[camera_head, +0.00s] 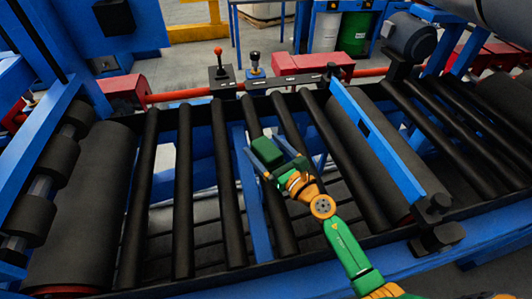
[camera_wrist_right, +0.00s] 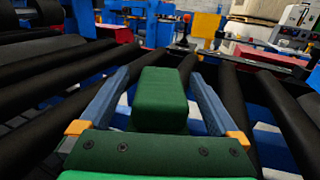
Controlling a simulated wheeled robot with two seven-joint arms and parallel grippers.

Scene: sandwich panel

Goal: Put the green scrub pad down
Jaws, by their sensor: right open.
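The green scrub pad (camera_head: 267,151) is a dark green block at the black rollers near the middle of the head view. My right gripper (camera_head: 263,148) reaches in from the lower right with its fingers on either side of the pad. In the wrist view the pad (camera_wrist_right: 160,103) stands between the two blue-grey fingers of the open gripper (camera_wrist_right: 160,76), with a gap on each side. The pad's underside is hidden, so I cannot tell exactly what it rests on. My left gripper is not in view.
Black rollers (camera_head: 183,190) lie side by side with open gaps between them. A blue crossbar (camera_head: 378,143) stands to the right of the gripper. Two levers (camera_head: 219,66) and a red bar (camera_head: 190,94) run along the far side. A large dark roller (camera_head: 85,205) is at left.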

